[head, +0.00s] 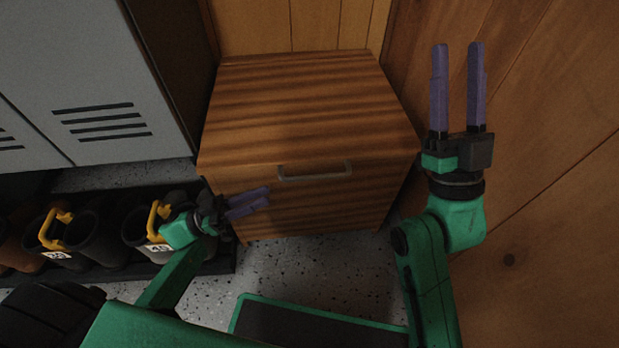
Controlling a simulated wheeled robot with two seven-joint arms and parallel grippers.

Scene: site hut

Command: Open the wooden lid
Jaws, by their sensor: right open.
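The wooden lid (305,105) is the striped brown top of a wooden chest (340,208). It lies flat and shut. A dark grey bar handle (315,174) sits at the middle of its front edge. My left gripper (268,196) is in front of the chest's left part, lower than the handle and to its left. Its two purple fingers point right with a small gap between them, and nothing shows in it. My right gripper (458,45) is open and empty to the right of the chest, fingers pointing up the picture. Neither gripper touches the handle.
Grey lockers (85,75) stand at the left. A wooden plank wall (555,190) is close on the right. Speckled floor (300,265) shows in front of the chest.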

